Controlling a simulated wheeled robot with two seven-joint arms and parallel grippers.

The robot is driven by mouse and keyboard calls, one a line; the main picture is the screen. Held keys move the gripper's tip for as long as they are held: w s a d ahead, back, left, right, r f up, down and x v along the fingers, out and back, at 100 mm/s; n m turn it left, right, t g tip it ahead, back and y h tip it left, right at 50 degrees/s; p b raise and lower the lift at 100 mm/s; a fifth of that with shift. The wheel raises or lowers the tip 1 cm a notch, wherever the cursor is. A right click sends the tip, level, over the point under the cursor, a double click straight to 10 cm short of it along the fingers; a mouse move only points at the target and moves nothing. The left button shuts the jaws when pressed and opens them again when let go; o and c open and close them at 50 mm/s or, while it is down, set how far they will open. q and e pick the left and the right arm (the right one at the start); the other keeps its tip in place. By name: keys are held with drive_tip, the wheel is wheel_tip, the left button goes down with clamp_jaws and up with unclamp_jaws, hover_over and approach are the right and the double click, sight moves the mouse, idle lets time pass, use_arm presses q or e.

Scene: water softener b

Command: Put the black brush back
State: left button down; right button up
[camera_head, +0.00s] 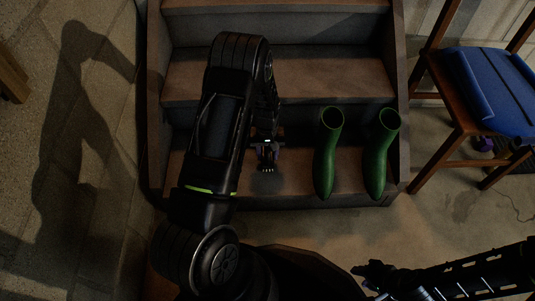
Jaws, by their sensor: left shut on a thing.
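My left gripper (267,157) is above the lowest wooden step, to the left of the green boots. It is shut on a small dark thing, which appears to be the black brush. The brush is mostly hidden by the gripper and hard to make out in the dim light; a dark shadow lies on the step just below. My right gripper (371,277) is low at the front right, dark and in shadow, and its finger opening cannot be made out. It is far from the brush.
Two green boots (328,152) (380,154) stand upright on the lowest step of the wooden stairs (300,75). A wooden chair with a blue seat (493,88) stands at the right. A small purple thing (484,144) lies under it. The floor between stairs and chair is mostly clear.

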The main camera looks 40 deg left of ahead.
use_arm(q)
drive_tip(key=shift+f, duration=0.15)
drive_tip(key=c, duration=0.8)
unclamp_jaws()
drive_tip(key=shift+c, duration=0.2)
drive_tip(key=shift+r, duration=0.65)
wheel_tip(320, 180, up, 11)
drive_tip(key=p, duration=0.4)
drive_tip(key=shift+p, duration=0.35)
drive_tip(key=shift+s, duration=0.1)
